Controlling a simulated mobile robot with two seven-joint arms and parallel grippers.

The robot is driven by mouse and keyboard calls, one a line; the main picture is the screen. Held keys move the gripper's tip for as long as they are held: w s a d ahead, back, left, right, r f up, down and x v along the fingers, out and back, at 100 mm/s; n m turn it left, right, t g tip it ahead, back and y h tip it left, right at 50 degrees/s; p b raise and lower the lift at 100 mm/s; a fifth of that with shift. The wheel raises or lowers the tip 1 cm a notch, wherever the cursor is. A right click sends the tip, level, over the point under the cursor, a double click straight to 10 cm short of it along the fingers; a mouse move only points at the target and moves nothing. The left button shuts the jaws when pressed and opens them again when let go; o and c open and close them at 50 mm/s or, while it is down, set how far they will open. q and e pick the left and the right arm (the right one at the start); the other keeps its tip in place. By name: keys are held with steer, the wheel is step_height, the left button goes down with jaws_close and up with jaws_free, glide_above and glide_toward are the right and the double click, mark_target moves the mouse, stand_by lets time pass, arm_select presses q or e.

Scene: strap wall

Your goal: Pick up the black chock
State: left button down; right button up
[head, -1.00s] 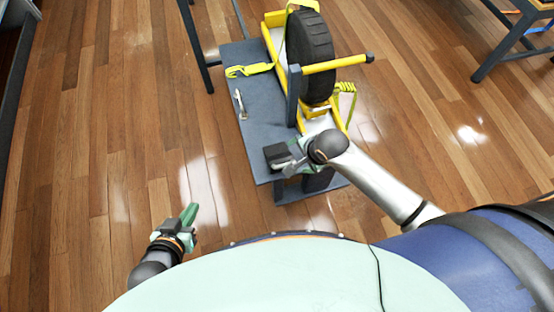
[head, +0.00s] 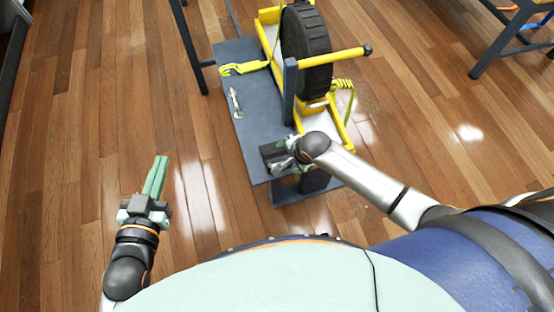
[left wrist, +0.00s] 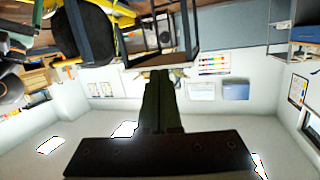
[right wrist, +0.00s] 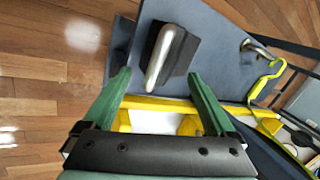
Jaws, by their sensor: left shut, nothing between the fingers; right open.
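The black chock (right wrist: 178,50) is a dark wedge-like block with a silver handle. It sits on the grey platform (right wrist: 215,45) in the right wrist view. In the head view the chock (head: 273,150) is at the platform's near end, partly hidden by my right gripper (head: 282,163). In the right wrist view my right gripper (right wrist: 158,80) is open. Its green fingers are spread, with the handle's lower end near the gap between them and nothing held. My left gripper (head: 160,165) is shut and empty over the floor at left; its closed fingers show in the left wrist view (left wrist: 160,85).
A yellow strap (head: 245,68) and a silver metal piece (head: 235,102) lie to the left. Table legs stand behind. The wooden floor at left is clear.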

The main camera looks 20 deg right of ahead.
mark_target(276, 153)
steer(key=b+x, duration=0.1)
steer(key=x, duration=0.2)
arm_select(q)
step_height(276, 153, up, 10)
steer(key=m+t+h, duration=0.1)
steer(key=t+h, duration=0.1)
steer(key=t, duration=0.1)
steer(key=shift+w+d+f+m+t, duration=0.2)
steer(key=shift+w+d+m+t, duration=0.05)
steer(key=shift+w+m+t, duration=0.15)
arm_select(e)
steer(key=shift+c, duration=0.3)
steer(key=shift+s, duration=0.1)
jaws_close()
